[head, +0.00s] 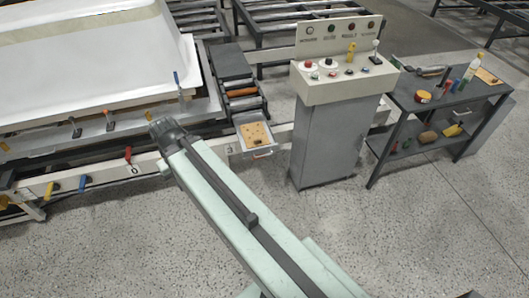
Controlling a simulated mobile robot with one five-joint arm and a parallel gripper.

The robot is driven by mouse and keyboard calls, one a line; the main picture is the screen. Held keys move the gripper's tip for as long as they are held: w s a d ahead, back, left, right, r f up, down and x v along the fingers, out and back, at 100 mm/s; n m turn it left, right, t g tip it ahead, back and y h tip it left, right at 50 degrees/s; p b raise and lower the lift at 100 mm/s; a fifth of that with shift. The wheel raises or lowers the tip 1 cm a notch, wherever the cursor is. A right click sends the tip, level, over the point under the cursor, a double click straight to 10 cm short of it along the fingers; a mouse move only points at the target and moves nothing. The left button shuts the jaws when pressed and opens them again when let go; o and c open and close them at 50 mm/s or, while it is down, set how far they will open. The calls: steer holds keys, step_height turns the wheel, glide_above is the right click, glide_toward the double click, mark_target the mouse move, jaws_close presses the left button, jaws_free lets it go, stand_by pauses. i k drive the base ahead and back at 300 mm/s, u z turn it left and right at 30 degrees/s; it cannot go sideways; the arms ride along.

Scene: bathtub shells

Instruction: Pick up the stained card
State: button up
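A tan card with small dark spots (255,134) lies in a shallow open drawer (262,151) in front of the machine, just left of the grey console. It looks like the stained card, though the marks are too small to be sure. A second tan piece (487,76) lies at the right end of the side table, partly behind a bottle. My pale green arm reaches from the bottom right to a dark joint left of the drawer. My gripper does not show; it is hidden beyond or below that joint.
A grey control console (329,140) stands right of the drawer. A dark two-shelf table (410,103) with bottles, tools and a round red-yellow item stands farther right. A white tub shell (90,55) on a frame with coloured clamps fills the left. The floor in front is clear.

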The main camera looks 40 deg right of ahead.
mark_target(255, 134)
steer(key=u, duration=0.25)
steer(key=i, duration=0.7)
steer(key=u, duration=0.4)
steer(key=i, duration=0.9)
steer(key=z, duration=0.35)
